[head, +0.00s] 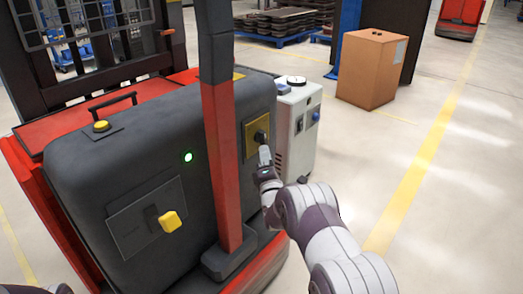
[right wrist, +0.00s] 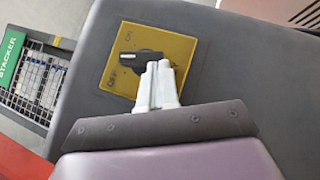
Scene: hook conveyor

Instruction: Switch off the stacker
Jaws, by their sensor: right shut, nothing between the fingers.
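The stacker (head: 130,140) is a dark grey body with red parts. A green light (head: 188,157) on its face is lit. A yellow switch plate (head: 250,142) is on the right part of that face, behind a red and black post. In the right wrist view, the plate (right wrist: 178,47) carries a black rotary knob (right wrist: 130,60) and ON and OFF lettering. The knob lies roughly sideways there. My right gripper (head: 264,150) is shut and empty, its tips at the knob's edge; I cannot tell whether they touch. My left gripper is out of view.
A yellow lever (head: 170,221) sticks out of the stacker's lower panel, and a yellow button (head: 101,126) sits on its top. A white cabinet (head: 302,125) stands close behind at the right. A cardboard box (head: 372,70) is further back. The floor to the right is clear.

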